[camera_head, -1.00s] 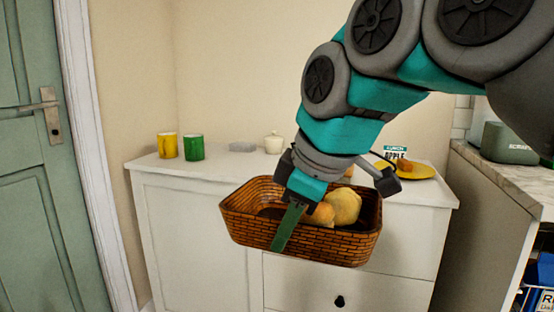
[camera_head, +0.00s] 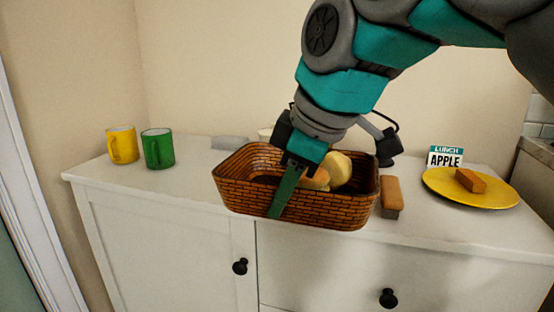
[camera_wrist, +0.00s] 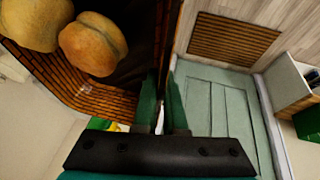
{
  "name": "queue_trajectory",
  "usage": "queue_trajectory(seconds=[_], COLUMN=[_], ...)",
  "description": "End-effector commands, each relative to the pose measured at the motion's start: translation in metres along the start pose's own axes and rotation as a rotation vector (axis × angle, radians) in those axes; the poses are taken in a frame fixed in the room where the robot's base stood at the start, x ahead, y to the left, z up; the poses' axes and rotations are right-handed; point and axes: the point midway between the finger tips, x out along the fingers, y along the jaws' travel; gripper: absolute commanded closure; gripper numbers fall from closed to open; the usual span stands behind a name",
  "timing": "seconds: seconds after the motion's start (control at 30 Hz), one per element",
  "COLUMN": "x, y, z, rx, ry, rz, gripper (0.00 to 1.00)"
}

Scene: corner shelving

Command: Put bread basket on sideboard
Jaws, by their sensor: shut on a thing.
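The brown woven bread basket (camera_head: 330,213) holds rolls (camera_head: 338,168) and hangs in my gripper (camera_head: 285,195). My gripper is shut on the basket's near wall, with one green finger outside it. In the wrist view the basket (camera_wrist: 85,92) fills the upper left, with two rolls (camera_wrist: 92,44) inside, and the green fingers (camera_wrist: 162,105) close on its wall. The white sideboard (camera_head: 160,205) stands behind and below the basket. The basket appears in front of its top near the front edge; I cannot tell whether it touches the top.
On the sideboard, a yellow mug (camera_head: 122,145) and a green mug (camera_head: 158,149) stand left. A grey item (camera_head: 230,142) lies behind the basket.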

Motion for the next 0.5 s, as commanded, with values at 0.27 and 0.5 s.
queue_trajectory(seconds=[0.27,0.5], x=[0.011,0.033], y=[0.025,0.069], z=[-0.009,-0.026], rx=[0.002,0.001], ry=[-0.002,-0.003], rz=[-0.002,-0.001], gripper=[1.00,1.00])
